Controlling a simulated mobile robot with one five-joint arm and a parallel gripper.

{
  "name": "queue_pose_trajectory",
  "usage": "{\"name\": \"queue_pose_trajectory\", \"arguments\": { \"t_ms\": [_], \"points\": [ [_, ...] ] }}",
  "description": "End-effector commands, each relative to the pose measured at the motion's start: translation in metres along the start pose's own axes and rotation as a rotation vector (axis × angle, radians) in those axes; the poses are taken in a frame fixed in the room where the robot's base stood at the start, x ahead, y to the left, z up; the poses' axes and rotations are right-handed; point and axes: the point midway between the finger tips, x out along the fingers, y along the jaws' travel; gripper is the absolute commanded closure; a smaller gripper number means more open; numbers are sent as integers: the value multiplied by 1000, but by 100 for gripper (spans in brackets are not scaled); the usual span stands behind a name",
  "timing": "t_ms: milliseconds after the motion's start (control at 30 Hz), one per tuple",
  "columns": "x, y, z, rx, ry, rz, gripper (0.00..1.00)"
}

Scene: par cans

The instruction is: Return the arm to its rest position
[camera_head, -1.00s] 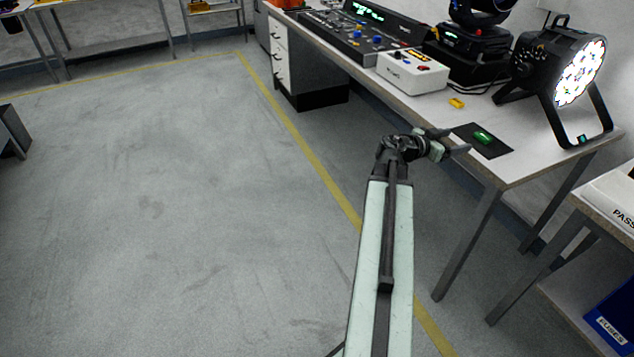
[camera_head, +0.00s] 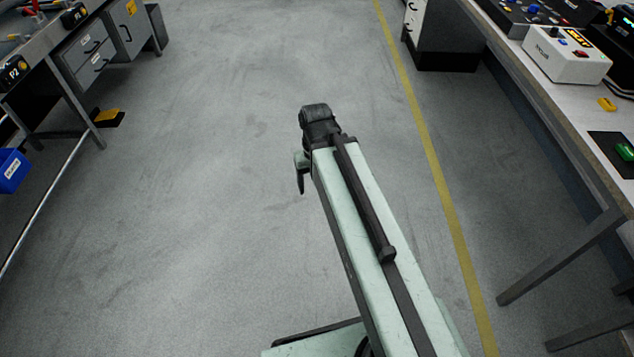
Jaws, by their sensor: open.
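My arm reaches up the middle of the view over bare floor, its pale green link running from the lower right toward the centre. My gripper (camera_head: 301,180) hangs below the dark wrist joint at the arm's far end and points down. Only part of it shows; the wrist and link hide the rest. It is open, and I see nothing held in it. It is apart from both benches.
The right bench (camera_head: 553,98) carries a white control box (camera_head: 567,55), a yellow block (camera_head: 607,104) and a green item (camera_head: 625,152) on a dark mat. A left bench (camera_head: 62,50) has drawers and a blue bin (camera_head: 12,170). Grey floor (camera_head: 220,120) between them is clear.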

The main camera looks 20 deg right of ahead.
Motion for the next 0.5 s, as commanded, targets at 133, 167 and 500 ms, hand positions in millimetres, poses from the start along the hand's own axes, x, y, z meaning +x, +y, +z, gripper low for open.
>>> {"name": "queue_pose_trajectory", "arguments": {
  "t_ms": [133,167,500],
  "points": [
    [0,0,0,0,1,0,32],
    [0,0,0,1,1,1,32],
    [-80,0,0,2,2,2,32]
  ]
}}
